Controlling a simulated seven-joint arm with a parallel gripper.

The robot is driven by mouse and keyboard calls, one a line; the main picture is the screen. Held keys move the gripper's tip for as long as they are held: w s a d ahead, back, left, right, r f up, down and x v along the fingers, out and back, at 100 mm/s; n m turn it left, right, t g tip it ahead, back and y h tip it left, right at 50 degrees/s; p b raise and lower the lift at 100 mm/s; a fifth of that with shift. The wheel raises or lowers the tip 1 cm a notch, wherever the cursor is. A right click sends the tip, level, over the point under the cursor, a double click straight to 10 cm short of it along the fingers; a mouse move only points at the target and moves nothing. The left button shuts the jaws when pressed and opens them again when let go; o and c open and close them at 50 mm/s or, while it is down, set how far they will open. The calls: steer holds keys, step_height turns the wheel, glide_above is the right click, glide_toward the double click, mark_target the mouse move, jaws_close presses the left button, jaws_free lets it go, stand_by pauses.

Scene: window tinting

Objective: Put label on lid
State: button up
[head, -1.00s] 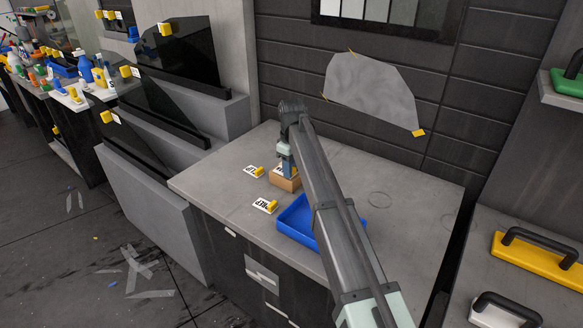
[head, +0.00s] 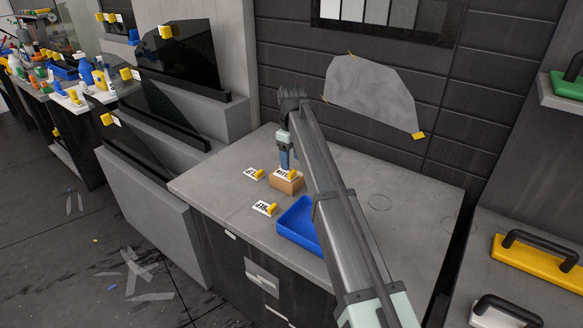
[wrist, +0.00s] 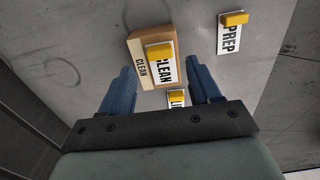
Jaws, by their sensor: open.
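A tan box (head: 287,185) stands on the grey counter, and its side reads CLEAN in the wrist view (wrist: 143,72). A white CLEAN label (wrist: 167,71) with a yellow tab lies on top of the box, a little off to one side; it also shows in the head view (head: 284,174). My gripper (wrist: 162,69) is open just above it, with blue fingers apart on either side and nothing held. A PREP label (wrist: 231,34) lies flat on the counter. Another label (wrist: 176,99) lies between the finger bases, its text partly hidden by my gripper.
A blue tray (head: 297,226) sits on the counter in front of the box, partly hidden by my arm. The counter's right side (head: 410,225) is clear. Dark glass panes (head: 180,55) lean at the left. A grey sheet (head: 372,92) is taped to the wall behind.

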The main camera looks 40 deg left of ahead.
mark_target(292, 172)
step_height(292, 172, up, 7)
stand_by(0.3)
